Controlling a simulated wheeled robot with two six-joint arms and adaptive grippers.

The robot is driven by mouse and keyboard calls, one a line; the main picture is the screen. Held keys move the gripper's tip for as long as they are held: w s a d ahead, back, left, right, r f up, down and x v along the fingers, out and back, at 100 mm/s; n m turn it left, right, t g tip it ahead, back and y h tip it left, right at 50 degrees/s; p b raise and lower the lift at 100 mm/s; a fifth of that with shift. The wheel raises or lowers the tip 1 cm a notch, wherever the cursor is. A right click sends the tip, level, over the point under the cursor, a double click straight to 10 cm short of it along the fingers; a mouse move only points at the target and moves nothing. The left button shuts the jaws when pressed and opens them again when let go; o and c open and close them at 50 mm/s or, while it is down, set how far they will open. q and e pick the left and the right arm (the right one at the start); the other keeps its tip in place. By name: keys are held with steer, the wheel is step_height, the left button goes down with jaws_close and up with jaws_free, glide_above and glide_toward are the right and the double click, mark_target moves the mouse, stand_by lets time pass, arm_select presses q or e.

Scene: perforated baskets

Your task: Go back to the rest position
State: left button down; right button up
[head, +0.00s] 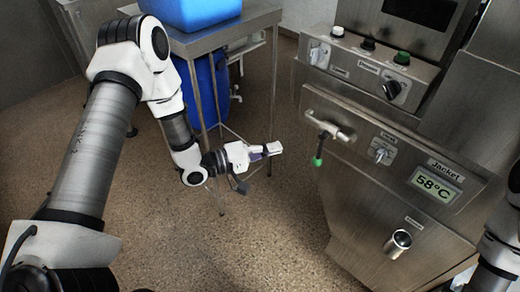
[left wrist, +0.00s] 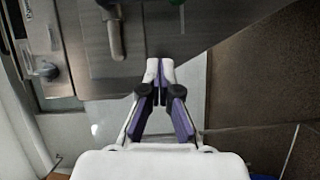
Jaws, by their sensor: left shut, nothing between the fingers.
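My left arm comes in from the left in the head view. Its gripper (head: 274,149) is held out in the air over the floor, between the steel table and the steel machine. In the left wrist view the fingers of the left gripper (left wrist: 160,65) are together at the tips, with nothing between them. They point toward the lower front of the machine (left wrist: 200,25). In the head view the machine (head: 340,200) is to the right of the gripper, with a gap between. Part of my right arm shows at the right edge; its gripper is out of the picture.
A steel table (head: 235,28) with a blue bin (head: 205,8) on top stands at the back, with a blue drum (head: 203,95) below. The machine has a protruding handle (head: 330,128), knobs, and a display (head: 436,186) reading 58°C. The brown floor (head: 220,250) in front is clear.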

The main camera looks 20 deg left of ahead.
arm_select(q)
steer(key=v, duration=0.3)
steer(key=shift+f, duration=0.15)
steer(key=s+d+f+m+g+y+p, duration=0.1)
steer(key=s+d+f+g+y+p, duration=0.2)
steer(key=s+f, duration=0.3)
steer(key=s+d+f+g+y+p, duration=0.2)
steer(key=s+f+g+y+p, duration=0.1)
steer(key=s+f, duration=0.35)
steer(key=s+a+f+m+g+y, duration=0.1)
steer(key=s+a+m+g+y, duration=0.2)
steer(key=s, duration=0.4)
steer(key=s+a+f+m+g+y, duration=0.2)
steer(key=s+a+m+g+y, duration=0.1)
steer(key=s+a, duration=0.2)
steer(key=shift+s+m, duration=0.3)
steer(key=shift+s, duration=0.85)
